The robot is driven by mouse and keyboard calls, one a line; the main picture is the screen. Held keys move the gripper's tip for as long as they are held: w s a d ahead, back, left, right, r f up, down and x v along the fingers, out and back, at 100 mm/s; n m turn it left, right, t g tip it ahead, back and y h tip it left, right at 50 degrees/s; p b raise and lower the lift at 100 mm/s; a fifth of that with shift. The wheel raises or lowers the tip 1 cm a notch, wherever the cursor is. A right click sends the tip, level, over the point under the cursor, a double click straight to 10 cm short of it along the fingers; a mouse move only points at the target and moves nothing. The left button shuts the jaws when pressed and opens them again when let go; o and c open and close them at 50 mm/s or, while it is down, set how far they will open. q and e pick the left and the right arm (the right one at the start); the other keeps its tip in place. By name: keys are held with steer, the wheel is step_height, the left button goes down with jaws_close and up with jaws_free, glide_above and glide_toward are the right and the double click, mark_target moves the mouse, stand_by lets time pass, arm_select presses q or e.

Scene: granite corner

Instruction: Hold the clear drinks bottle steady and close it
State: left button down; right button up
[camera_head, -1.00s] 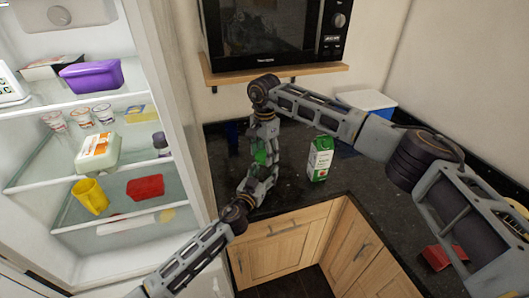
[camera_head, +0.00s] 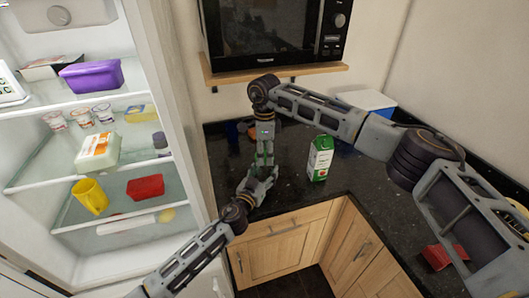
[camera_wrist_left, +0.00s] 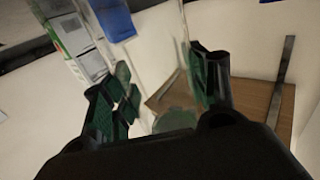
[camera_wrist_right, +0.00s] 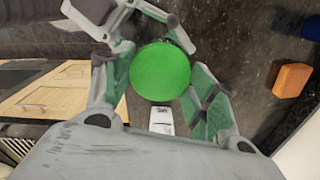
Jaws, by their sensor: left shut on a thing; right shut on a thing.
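The clear bottle shows in the left wrist view (camera_wrist_left: 150,62) as a see-through body between the fingers. In the head view the arms largely hide it. My left gripper (camera_head: 262,174) is shut on its body, and it also shows in the left wrist view (camera_wrist_left: 165,95). A round green cap (camera_wrist_right: 160,70) fills the space between the right fingers in the right wrist view. My right gripper (camera_head: 264,155) comes down from above, directly over the left one, and is shut on the cap. Whether the cap sits fully on the neck cannot be told.
A green-and-white carton (camera_head: 320,158) stands on the dark worktop (camera_head: 290,192), right of the grippers. An orange block (camera_wrist_right: 291,79) lies on the worktop near the right gripper. The open fridge (camera_head: 185,100) is on the left; a microwave (camera_head: 270,30) sits on a shelf above.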

steer(key=m, duration=0.8)
steer(key=shift+m, duration=0.3)
steer(key=m, duration=0.8)
steer(key=o, duration=1.2)
steer(key=shift+r, duration=5.95)
